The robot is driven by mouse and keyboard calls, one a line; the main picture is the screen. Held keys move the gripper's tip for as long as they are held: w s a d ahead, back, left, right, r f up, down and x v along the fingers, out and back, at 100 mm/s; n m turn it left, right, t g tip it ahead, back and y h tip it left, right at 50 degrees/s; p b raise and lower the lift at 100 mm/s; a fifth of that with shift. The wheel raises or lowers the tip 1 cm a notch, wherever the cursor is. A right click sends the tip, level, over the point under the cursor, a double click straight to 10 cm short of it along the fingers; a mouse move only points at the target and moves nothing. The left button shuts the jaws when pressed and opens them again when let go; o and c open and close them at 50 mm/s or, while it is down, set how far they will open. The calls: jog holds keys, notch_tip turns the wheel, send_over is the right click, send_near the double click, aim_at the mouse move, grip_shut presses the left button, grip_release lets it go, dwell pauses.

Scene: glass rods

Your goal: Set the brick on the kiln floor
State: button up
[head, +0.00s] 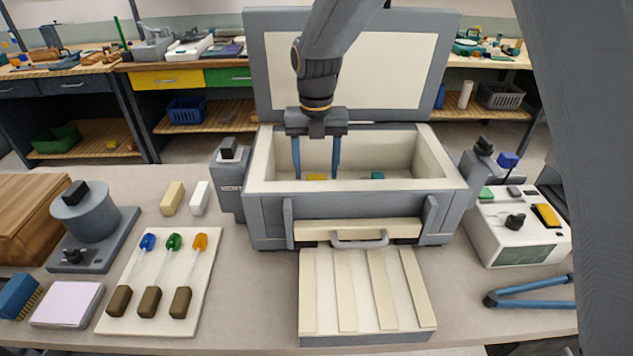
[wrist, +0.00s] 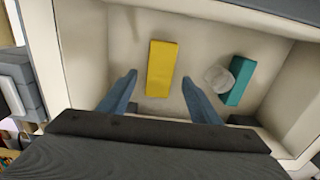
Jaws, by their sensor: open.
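The kiln (head: 350,187) stands open with its lid raised at the back. A yellow brick (wrist: 162,68) lies flat on the pale kiln floor (wrist: 118,60); only part of it shows in the head view (head: 317,177). A teal brick (wrist: 241,80) lies to its right, also visible in the head view (head: 377,175). My gripper (head: 316,168) points down into the kiln chamber. Its blue fingers are open and apart, one on each side of the yellow brick in the wrist view (wrist: 160,77). I cannot tell how high the fingertips are above the floor.
A pale round lump (wrist: 217,79) sits beside the teal brick. Cream (head: 173,198) and white (head: 200,197) blocks lie left of the kiln. A board (head: 205,270) with glass rods is front left, and a slatted block (head: 366,292) in front.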

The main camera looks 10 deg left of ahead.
notch_tip(320, 180, up, 8)
jog(key=b, duration=0.2)
jog(key=shift+f, duration=0.2)
